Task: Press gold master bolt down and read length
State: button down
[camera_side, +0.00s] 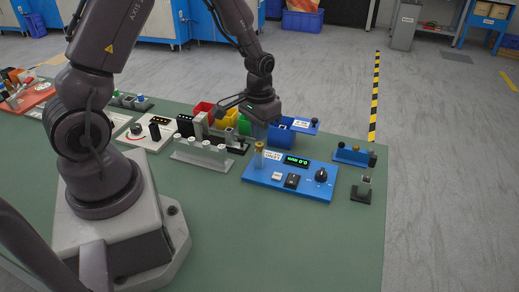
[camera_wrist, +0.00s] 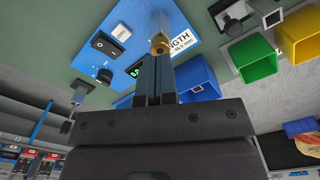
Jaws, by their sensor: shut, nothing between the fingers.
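The gold master bolt (camera_side: 259,157) stands upright at the left end of a blue length gauge panel (camera_side: 283,186). It also shows in the wrist view (camera_wrist: 160,45), just beyond my fingertips. My gripper (camera_side: 260,138) is shut and empty, pointing down directly above the bolt; in the wrist view its fingers (camera_wrist: 155,62) line up with the bolt. I cannot tell whether they touch it. The green display (camera_side: 297,161) seems to read 0.0. The panel also carries a white button (camera_side: 277,176), a black rocker switch (camera_side: 292,181) and a black knob (camera_side: 321,175).
Blue (camera_side: 279,136), green (camera_side: 244,127) and yellow (camera_side: 203,108) bins stand behind the panel. A blue block (camera_side: 350,155) and small black stand (camera_side: 361,193) are right. The front green table (camera_side: 270,245) is clear.

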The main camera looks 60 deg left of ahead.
aim_at(260, 144)
jog(key=shift+f, duration=1.3)
jog(key=shift+r, duration=0.1)
dwell(0.4)
jog(key=shift+r, duration=4)
